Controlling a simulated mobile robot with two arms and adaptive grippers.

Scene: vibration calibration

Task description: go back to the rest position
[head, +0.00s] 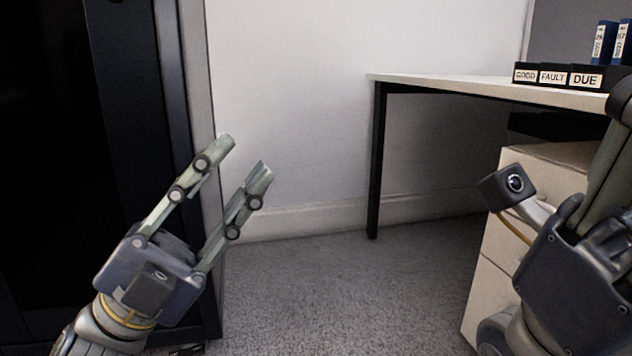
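My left gripper (245,155) is at the left of the head view, pointing up and to the right. Its two fingers are apart with nothing between them. It is in front of the black cabinet's edge and the pale wall. My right gripper (585,255) is at the right edge of the view. Its palm and part of a finger show, but its fingertips are cut off by the frame, so its opening is hidden.
A tall black cabinet (60,150) stands at the left. A desk (440,84) at the right bears black bins labelled GOOD, FAULT and DUE (585,79) and blue binders (603,42). A beige drawer unit (490,290) stands beneath. The carpet (340,290) between is clear.

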